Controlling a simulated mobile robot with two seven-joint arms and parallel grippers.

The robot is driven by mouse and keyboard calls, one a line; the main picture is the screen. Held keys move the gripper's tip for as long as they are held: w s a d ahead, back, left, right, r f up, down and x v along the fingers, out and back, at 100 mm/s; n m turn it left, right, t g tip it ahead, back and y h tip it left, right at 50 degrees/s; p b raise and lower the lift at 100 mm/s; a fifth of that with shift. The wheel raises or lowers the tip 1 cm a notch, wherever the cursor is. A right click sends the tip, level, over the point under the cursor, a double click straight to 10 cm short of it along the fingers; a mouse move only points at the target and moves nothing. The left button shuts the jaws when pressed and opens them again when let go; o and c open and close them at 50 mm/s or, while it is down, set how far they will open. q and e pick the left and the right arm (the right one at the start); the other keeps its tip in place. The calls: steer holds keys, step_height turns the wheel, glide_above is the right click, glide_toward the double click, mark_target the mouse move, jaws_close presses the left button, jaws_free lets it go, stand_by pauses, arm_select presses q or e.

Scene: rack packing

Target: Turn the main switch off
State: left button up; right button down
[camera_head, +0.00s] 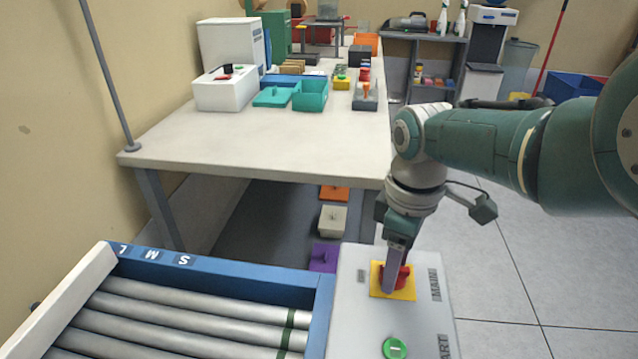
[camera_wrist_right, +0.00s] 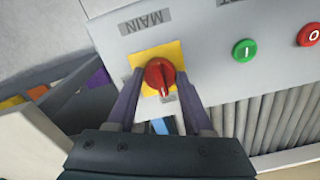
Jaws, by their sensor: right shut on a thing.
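The main switch is a red rotary knob (camera_wrist_right: 159,74) on a yellow square plate (camera_head: 378,291), set in a light grey control panel (camera_head: 350,325). A MAIN label (camera_wrist_right: 145,22) is beside the plate. In the head view my right gripper (camera_head: 392,283) reaches down onto the knob and partly hides it. In the wrist view its two fingers (camera_wrist_right: 160,98) straddle the knob, and it is shut on it. A pale mark on the knob points toward the gripper body. My left gripper is in neither view.
A green button (camera_head: 395,348) and a red button (camera_wrist_right: 308,34) are on the same panel. A roller conveyor (camera_head: 215,280) with a blue frame adjoins it. A white table (camera_head: 270,150) with boxes and tools stands behind. Open floor (camera_head: 510,270) lies to the right.

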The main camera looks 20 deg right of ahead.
steer(key=shift+c, duration=1.5)
jaws_free()
step_height(320, 180, up, 9)
steer(key=p, duration=0.7)
steer(key=shift+r, duration=0.45)
